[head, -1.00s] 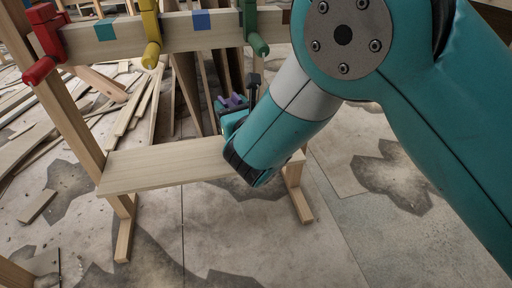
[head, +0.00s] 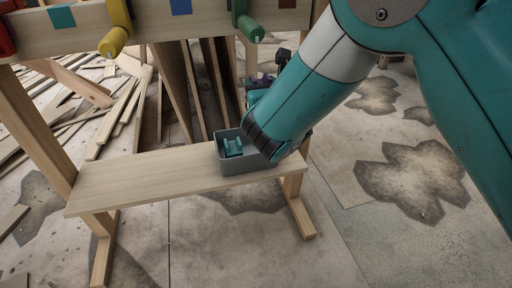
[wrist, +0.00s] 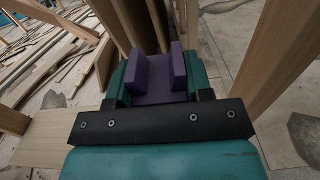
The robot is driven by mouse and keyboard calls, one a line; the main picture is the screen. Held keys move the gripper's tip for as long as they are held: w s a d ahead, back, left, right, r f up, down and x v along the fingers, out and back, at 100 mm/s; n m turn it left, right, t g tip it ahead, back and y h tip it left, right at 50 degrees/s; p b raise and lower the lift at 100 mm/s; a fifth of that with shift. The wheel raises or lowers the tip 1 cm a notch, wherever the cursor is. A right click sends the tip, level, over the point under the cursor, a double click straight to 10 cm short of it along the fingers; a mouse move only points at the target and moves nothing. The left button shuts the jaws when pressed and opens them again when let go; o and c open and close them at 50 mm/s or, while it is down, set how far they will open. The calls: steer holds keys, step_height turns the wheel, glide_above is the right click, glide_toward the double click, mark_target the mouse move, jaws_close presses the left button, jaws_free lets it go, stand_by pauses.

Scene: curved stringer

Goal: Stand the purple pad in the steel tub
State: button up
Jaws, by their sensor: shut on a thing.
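The purple pad (wrist: 158,88) is between the teal fingers of my gripper (wrist: 161,70) in the wrist view, with two raised purple sides. In the head view only a small purple part (head: 263,80) shows behind my arm, and my gripper (head: 262,90) is mostly hidden there. My gripper is shut on the pad, beyond the shelf and apart from the tub. The grey steel tub (head: 251,168) stands on the right end of the wooden shelf (head: 140,180). A teal piece (head: 232,147) is inside it. My arm hides the tub's right side.
A wooden rail (head: 200,24) with red, yellow (head: 116,28) and green (head: 246,22) clamps crosses above the shelf. Upright boards (head: 185,95) stand behind it. Loose planks (head: 115,112) lie at the left. Floor at the right is open.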

steer(key=shift+d+f+b, duration=0.15)
steer(key=shift+f+b, duration=2.35)
steer(key=shift+f, duration=1.45)
steer(key=shift+d+f+b, duration=0.1)
steer(key=shift+f+b, duration=2.4)
steer(key=shift+f, duration=1.45)
steer(key=o, duration=1.1)
steer(key=shift+c, duration=0.2)
